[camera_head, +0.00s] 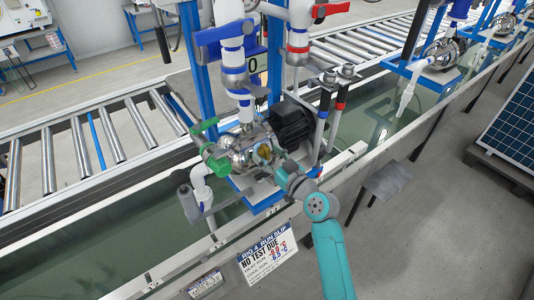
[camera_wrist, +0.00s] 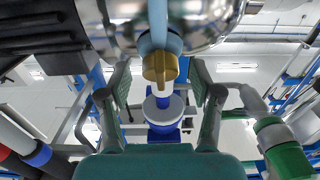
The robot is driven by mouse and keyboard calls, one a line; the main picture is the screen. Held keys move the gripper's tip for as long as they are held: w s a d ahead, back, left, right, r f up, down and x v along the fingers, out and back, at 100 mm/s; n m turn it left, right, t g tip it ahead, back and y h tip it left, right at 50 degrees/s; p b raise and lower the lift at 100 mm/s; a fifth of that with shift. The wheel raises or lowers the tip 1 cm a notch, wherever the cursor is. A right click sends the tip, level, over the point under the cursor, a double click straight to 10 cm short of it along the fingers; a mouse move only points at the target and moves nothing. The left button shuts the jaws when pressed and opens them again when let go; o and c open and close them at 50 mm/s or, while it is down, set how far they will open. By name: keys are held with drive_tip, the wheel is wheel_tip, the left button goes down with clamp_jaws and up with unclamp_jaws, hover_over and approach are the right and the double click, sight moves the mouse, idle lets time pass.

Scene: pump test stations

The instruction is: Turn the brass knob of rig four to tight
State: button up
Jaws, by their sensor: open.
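The brass knob (camera_wrist: 160,68) sits on a light blue stem below the polished pump body (camera_wrist: 195,25) in the wrist view. In the head view the brass knob (camera_head: 264,151) is small, at the front of the silver pump (camera_head: 238,152). My gripper (camera_wrist: 160,84) is open, with one finger on each side of the knob and a visible gap on both sides. In the head view my gripper (camera_head: 278,168) reaches the pump's front from the lower right and partly covers this area. A slip reading "RIG 4 RUN SLIP, NO TEST DUE" (camera_head: 267,252) hangs on the trough's front.
A green-handled valve (camera_head: 210,150) stands left of the pump, and a black motor (camera_head: 293,124) behind right. Blue- and red-handled valves (camera_head: 226,34) (camera_head: 318,10) stand above. A water trough and roller conveyor (camera_head: 100,140) run past.

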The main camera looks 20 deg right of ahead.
drive_tip(key=shift+w+a, duration=0.1)
drive_tip(key=shift+w, duration=0.25)
drive_tip(key=c, duration=1.1)
drive_tip(key=shift+c, duration=0.2)
